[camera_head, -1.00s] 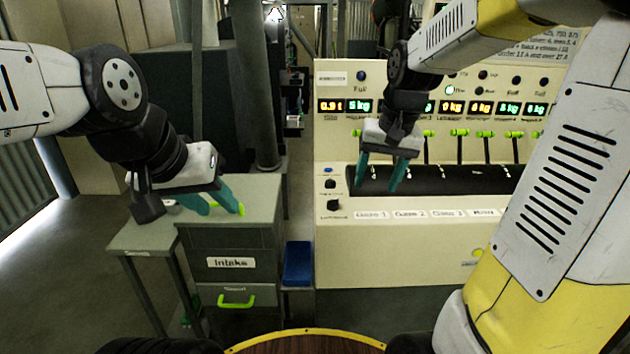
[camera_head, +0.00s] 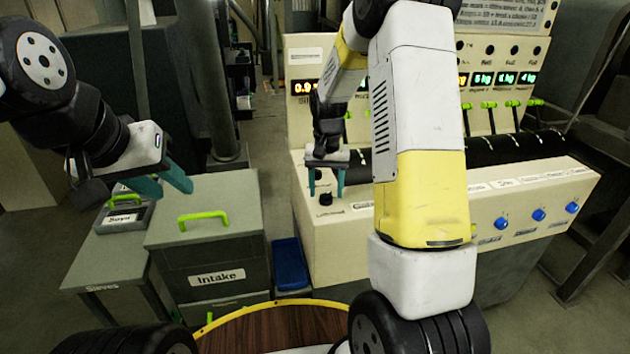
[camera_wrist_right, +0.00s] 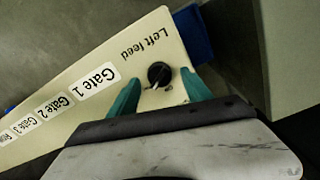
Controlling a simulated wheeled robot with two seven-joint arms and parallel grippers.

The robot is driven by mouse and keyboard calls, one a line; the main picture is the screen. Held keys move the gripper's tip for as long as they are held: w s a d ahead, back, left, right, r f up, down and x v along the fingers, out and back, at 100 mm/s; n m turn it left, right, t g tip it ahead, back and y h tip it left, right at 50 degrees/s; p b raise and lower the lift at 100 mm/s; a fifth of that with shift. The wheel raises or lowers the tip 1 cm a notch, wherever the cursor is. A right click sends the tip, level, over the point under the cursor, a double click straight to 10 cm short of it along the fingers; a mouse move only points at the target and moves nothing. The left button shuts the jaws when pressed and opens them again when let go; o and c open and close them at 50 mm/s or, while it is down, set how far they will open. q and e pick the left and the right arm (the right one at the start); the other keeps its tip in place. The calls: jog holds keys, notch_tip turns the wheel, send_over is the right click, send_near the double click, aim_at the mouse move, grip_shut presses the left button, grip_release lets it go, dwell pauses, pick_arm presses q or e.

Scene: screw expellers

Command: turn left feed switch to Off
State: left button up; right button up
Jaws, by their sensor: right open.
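The left feed switch (camera_head: 326,199) is a black round knob at the left end of the cream console (camera_head: 475,215). In the right wrist view the knob (camera_wrist_right: 159,75) sits beside the "Left feed" label, its pale pointer aimed towards the picture's bottom; the small position lettering is hard to read. My right gripper (camera_head: 326,184) is open just above the knob, and its teal fingers (camera_wrist_right: 160,88) lie on either side of it. I cannot tell whether they touch it. My left gripper (camera_head: 163,184) is open and empty above the grey cabinet.
The Intake cabinet (camera_head: 207,248) with a green handle stands at left, beside a tray (camera_head: 125,217) on a lower stand. A blue bin (camera_head: 290,264) is on the floor between cabinet and console. Green levers and blue knobs (camera_head: 539,215) line the console. My right arm hides its middle.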

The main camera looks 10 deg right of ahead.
jog(key=shift+f, duration=0.8)
grip_shut()
jog(key=shift+n, duration=0.3)
jog(key=n, duration=1.1)
jog(key=shift+n, duration=0.3)
